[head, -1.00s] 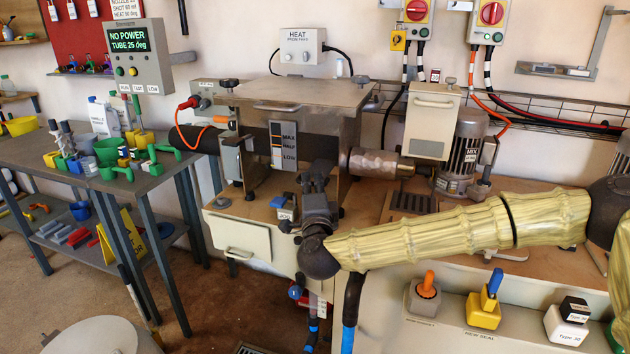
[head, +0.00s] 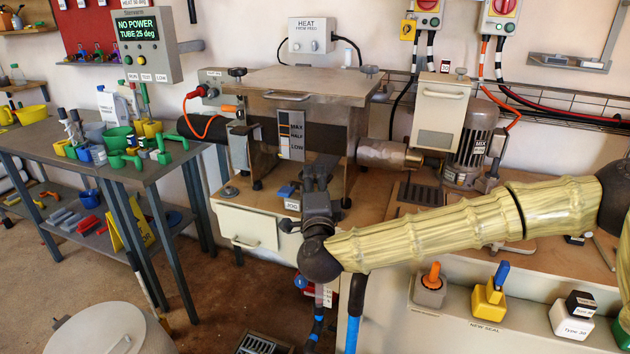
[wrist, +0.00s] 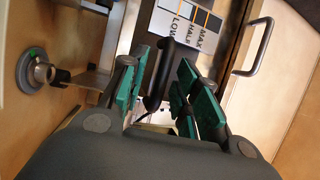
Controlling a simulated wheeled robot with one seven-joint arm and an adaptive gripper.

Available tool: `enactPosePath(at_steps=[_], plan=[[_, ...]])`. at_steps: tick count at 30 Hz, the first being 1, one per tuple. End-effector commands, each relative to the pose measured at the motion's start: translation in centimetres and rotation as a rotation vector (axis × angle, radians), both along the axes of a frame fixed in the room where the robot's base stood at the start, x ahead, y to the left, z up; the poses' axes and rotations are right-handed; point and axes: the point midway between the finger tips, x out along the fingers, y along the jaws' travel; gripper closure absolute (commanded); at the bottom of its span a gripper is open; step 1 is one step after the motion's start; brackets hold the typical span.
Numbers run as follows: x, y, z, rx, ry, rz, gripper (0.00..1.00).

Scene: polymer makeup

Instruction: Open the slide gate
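The machine's scale plate (head: 291,136), marked MAX, HALF and LOW, stands on its front below the metal top. It also shows in the wrist view (wrist: 188,22). I cannot tell for sure which part is the slide gate. My gripper (head: 318,176) is in front of the machine, just below the plate. In the wrist view, my gripper (wrist: 164,62) has its green finger pads spread apart. A dark rounded handle (wrist: 181,60) lies between the pads, with a gap visible at its left. Contact at the right is unclear. In the head view my gripper hides this handle.
A blue-topped JOG box (head: 287,191) sits close left of my gripper. A drawer (head: 247,226) is below. A metal cylinder (head: 385,154) and motor (head: 470,150) are at right. A cluttered table (head: 160,174) stands at left.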

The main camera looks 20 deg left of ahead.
Motion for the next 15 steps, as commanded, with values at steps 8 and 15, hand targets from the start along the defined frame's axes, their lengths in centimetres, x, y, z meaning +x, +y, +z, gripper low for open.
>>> enactPosePath(at_steps=[8,15], plan=[[-2.9,-1.1,-0.5,-0.001,0.001,0.002,0.69],[-7.0,-2.7,-1.3,-0.001,0.001,0.002,0.69]])
